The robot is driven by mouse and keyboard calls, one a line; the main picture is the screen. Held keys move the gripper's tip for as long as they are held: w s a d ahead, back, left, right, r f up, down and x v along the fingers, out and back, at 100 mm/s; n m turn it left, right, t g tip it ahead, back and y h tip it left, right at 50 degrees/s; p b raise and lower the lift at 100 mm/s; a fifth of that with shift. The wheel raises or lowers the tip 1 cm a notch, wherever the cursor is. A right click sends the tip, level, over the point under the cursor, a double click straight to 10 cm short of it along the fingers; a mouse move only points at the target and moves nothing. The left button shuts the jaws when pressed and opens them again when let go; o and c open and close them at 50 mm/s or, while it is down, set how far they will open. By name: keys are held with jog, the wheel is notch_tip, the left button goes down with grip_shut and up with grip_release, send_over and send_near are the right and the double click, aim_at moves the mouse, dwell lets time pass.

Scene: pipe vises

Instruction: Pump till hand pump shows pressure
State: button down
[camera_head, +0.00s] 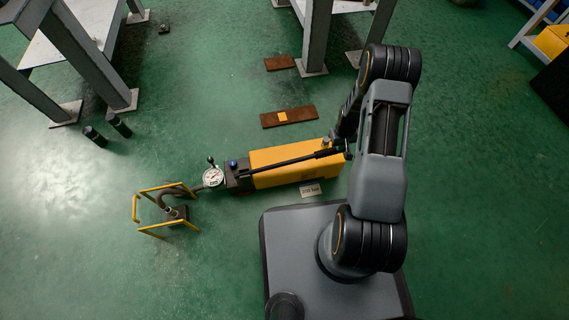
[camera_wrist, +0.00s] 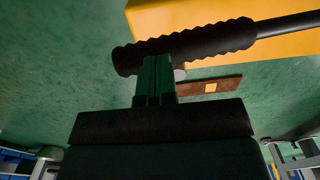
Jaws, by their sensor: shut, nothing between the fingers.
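The hand pump (camera_head: 282,165) is a long yellow body lying on the green floor. Its black lever (camera_head: 290,160) runs low along the body and ends in a ribbed grip beside my arm; the ribbed grip (camera_wrist: 215,40) crosses the top of the wrist view. The round white gauge (camera_head: 213,177) sits at the pump's left end; its needle is too small to read. My gripper (camera_wrist: 156,65) is shut and empty, its fingertips overlapping the grip in the wrist view. I cannot tell whether they touch it. In the head view my arm mostly hides the gripper.
A "200 bar" label (camera_head: 311,190) lies below the pump. A yellow frame (camera_head: 165,210) stands left of the gauge, joined by a hose. Rusty plates (camera_head: 300,115) lie above the pump. Grey steel stands (camera_head: 85,60) occupy the upper left. The lower-left floor is clear.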

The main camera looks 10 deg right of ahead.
notch_tip(320, 180, up, 9)
jog(key=a+p, duration=0.2)
jog(key=p, duration=0.4)
jog(key=shift+s+a+r, duration=0.15)
jog(key=shift+a, duration=0.05)
jog(key=shift+d+f, duration=0.1)
jog(key=shift+f, duration=0.2)
dwell(0.3)
